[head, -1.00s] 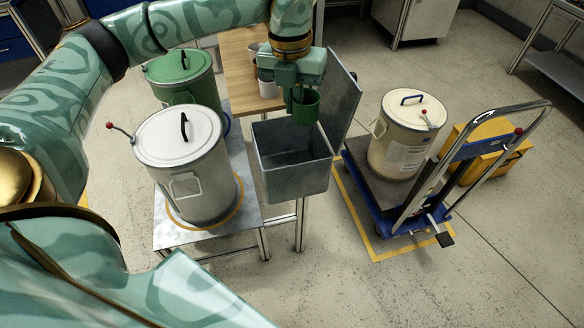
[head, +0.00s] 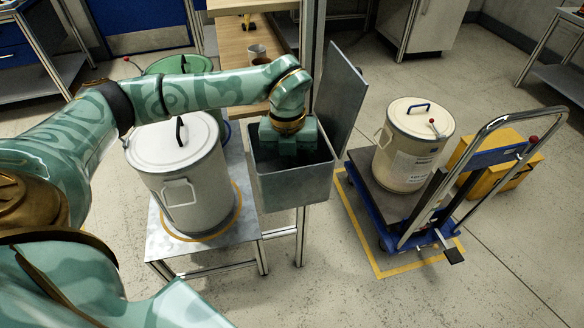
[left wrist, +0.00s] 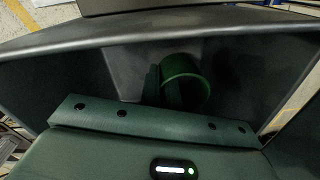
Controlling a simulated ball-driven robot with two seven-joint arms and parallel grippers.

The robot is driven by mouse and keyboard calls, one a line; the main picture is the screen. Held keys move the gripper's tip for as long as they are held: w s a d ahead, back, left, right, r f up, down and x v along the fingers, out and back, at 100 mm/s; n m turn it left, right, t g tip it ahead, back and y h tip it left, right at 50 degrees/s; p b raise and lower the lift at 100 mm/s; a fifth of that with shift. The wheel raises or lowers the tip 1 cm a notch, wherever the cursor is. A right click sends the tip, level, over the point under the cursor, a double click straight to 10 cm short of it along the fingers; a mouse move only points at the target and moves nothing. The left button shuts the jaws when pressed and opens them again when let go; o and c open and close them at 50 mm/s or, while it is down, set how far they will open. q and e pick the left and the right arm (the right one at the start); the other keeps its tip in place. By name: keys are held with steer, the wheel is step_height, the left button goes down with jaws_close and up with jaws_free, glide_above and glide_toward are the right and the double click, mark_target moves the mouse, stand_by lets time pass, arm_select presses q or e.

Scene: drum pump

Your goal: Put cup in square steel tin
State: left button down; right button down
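The square steel tin (head: 293,190) is an open grey box with its lid (head: 341,97) tilted up behind it on the right. My left gripper (head: 293,150) points down into the tin's mouth. Its fingertips are hidden inside in the head view. In the left wrist view, the green cup (left wrist: 186,80) is at my gripper's fingers, within the tin's walls (left wrist: 125,68). A dark finger shows at the cup's left side, and my gripper looks shut on the cup. I cannot tell whether the cup touches the tin's floor. My right gripper is not in view.
A white drum (head: 180,170) stands on the steel table left of the tin, with a green drum (head: 180,64) behind. A cream drum (head: 411,145) is on the trolley at right.

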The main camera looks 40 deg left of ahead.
arm_select(q)
step_height(320, 180, down, 2)
steer(key=shift+f, duration=0.25)
steer(key=shift+r, duration=0.15)
steer(key=c, duration=1.6)
jaws_free()
steer(key=shift+c, duration=0.2)
step_height(320, 180, up, 12)
steer(key=p, duration=0.3)
steer(key=shift+s+a+p, duration=0.15)
steer(key=shift+a+p, duration=0.1)
steer(key=shift+p, duration=0.1)
